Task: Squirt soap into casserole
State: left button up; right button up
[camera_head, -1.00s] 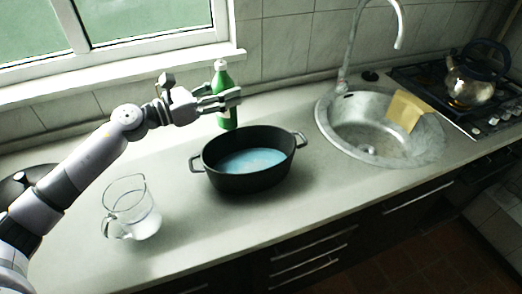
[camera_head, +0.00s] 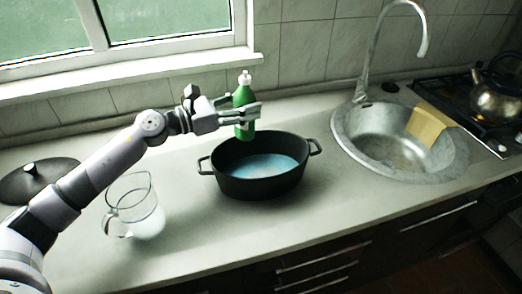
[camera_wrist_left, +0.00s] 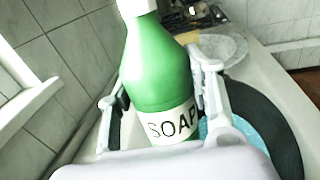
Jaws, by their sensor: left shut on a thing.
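A green soap bottle (camera_head: 244,128) with a white cap stands upright in my left gripper (camera_head: 246,112), close to the back rim of the casserole in the head view; I cannot tell its height above the counter. The left gripper is shut around the bottle. In the left wrist view the bottle (camera_wrist_left: 160,70) fills the middle, with a SOAP label between the fingers (camera_wrist_left: 160,104). The black oval casserole (camera_head: 262,187) sits on the counter with blue water (camera_head: 265,166) inside. Its dark rim shows at the right of the left wrist view (camera_wrist_left: 268,115). My right gripper is out of view.
A glass jug (camera_head: 135,208) stands on the counter left of the casserole. A black lid (camera_head: 38,178) lies behind my left arm.

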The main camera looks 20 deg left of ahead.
pick_arm(q)
jog(key=shift+r+m+p, duration=0.3)
jog(key=shift+m+p, duration=0.05)
jog(key=shift+m, duration=0.05)
jog(key=shift+s+d+m+g+y+p, duration=0.15)
jog(key=shift+m+g+y+p, duration=0.25)
jog(key=shift+m+p, duration=0.65)
jog(key=m+p, duration=0.2)
jog(key=f+m+y+p, duration=0.1)
jog(key=m, duration=0.1)
jog(key=shift+f+y+p, duration=0.2)
jog(key=shift+y+p, duration=0.1)
jog(key=shift+p, duration=0.1)
jog(key=shift+f+m+b, duration=0.35)
jog(key=shift+f+b, duration=0.05)
jog(key=shift+f, duration=0.4)
jog(key=shift+a+r, duration=0.1)
jog(key=shift+a, duration=0.1)
jog(key=shift+w+f+y, duration=0.2)
jog(key=shift+f+y, duration=0.1)
jog(key=shift+a+f+m, duration=0.2)
jog(key=shift+f+m, duration=0.35)
jog(key=shift+m, duration=0.05)
